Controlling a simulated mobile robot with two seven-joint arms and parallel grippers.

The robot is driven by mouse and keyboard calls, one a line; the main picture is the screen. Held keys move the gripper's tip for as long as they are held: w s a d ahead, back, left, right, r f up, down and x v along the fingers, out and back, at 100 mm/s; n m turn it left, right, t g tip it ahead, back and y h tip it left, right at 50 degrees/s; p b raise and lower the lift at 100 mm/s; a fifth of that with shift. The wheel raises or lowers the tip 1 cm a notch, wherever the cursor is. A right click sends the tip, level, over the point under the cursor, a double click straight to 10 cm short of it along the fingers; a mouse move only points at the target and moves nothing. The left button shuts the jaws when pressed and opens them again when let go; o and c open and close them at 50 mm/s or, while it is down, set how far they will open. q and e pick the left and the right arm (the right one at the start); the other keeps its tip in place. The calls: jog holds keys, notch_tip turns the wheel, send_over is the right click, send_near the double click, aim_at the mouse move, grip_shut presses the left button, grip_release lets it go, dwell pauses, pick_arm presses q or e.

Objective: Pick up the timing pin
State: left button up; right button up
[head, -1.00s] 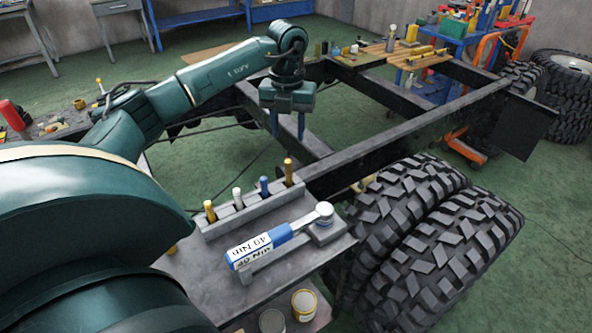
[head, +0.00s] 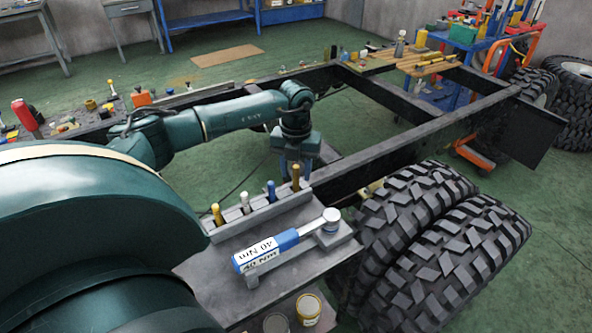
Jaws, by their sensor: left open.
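A grey rack (head: 262,213) on a metal shelf (head: 205,268) holds a row of upright pins: a yellow one (head: 217,214), a white one (head: 245,202), a blue one (head: 271,190) and a brass one (head: 296,177). No label shows which is the timing pin. My left gripper (head: 293,174) points down, open and empty, at the rack's far right end. In the picture its fingers lie just behind and around the brass pin's top; contact cannot be told. My right gripper is out of view.
A blue and white torque wrench (head: 266,252) marked 40 Nm lies in front of the rack. Big tyres (head: 440,250) stand at the right. The dark chassis frame (head: 400,155) runs behind the rack. Cans (head: 308,308) sit below the shelf.

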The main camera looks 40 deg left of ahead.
pick_arm(q)
jog(key=shift+c, duration=0.4)
grip_shut()
jog(key=shift+r, duration=0.2)
